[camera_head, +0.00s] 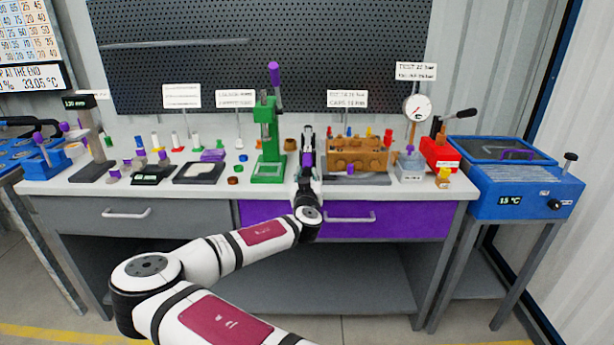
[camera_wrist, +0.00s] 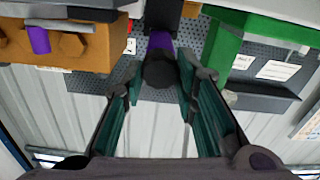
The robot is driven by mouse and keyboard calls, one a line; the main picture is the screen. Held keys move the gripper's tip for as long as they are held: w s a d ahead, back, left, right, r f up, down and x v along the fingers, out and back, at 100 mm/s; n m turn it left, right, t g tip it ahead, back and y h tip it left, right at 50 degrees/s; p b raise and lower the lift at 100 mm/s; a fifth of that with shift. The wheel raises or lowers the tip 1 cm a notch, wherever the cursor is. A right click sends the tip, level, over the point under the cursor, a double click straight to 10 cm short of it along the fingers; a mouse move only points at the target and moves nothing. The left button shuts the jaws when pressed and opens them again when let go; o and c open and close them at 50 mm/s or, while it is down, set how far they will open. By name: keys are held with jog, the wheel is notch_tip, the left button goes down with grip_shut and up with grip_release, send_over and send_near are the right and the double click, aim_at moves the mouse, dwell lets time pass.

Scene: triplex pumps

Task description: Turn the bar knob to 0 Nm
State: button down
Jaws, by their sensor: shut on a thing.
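In the wrist view a dark round-ended piece with a purple band, likely the bar knob (camera_wrist: 160,71), sits between the fingertips of my gripper (camera_wrist: 160,78). The fingers stand on both sides of it and are shut on it. In the head view my gripper (camera_head: 308,146) is over the bench, between the green press and the orange-brown block. I cannot read any Nm scale or the knob's angle.
The green press (camera_head: 268,142) stands close left of my gripper, and the orange-brown block (camera_head: 358,160) close right. A gauge (camera_head: 417,108) and a blue bath (camera_head: 525,192) are farther right. Small parts and weights crowd the left of the bench (camera_head: 70,188).

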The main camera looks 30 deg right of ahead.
jog(key=n, duration=0.7)
jog(key=shift+w+a+n, duration=0.1)
jog(key=shift+a+n, duration=0.05)
jog(key=shift+n, duration=0.25)
jog(key=n, duration=0.4)
jog(key=shift+f+n, duration=0.15)
jog(key=shift+n, duration=0.15)
jog(key=n, duration=0.3)
jog(key=shift+n+b, duration=0.3)
jog(key=shift+b, duration=0.05)
jog(key=shift+f+n, duration=0.15)
jog(key=shift+n, duration=3.6)
jog(key=shift+f+n, duration=0.15)
jog(key=shift+n, duration=3.9)
